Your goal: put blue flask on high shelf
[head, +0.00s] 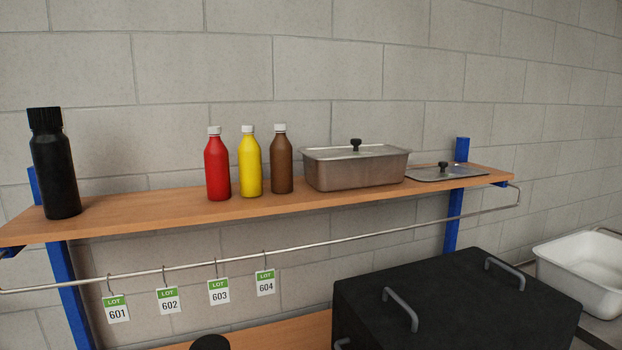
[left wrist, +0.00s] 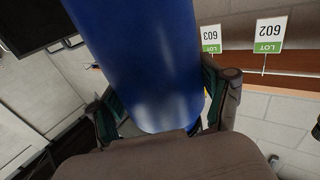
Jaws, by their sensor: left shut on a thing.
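The blue flask (left wrist: 150,60) fills the middle of the left wrist view. My left gripper (left wrist: 160,105) is shut on it, with one finger on each side. The flask's top is out of that view. The high shelf (head: 350,199) is a wooden board on blue posts and runs across the head view. A black round top (head: 210,343) shows at the bottom edge of the head view, below the shelf; I cannot tell whether it is the flask's cap. My right gripper is in neither view.
On the shelf stand a black flask (head: 55,165), red (head: 217,168), yellow (head: 250,166) and brown (head: 281,165) bottles, a lidded steel pan (head: 355,172) and a flat lid (head: 440,174). Bare shelf lies between the black flask and red bottle. Tags hang from a rail (head: 330,242) below.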

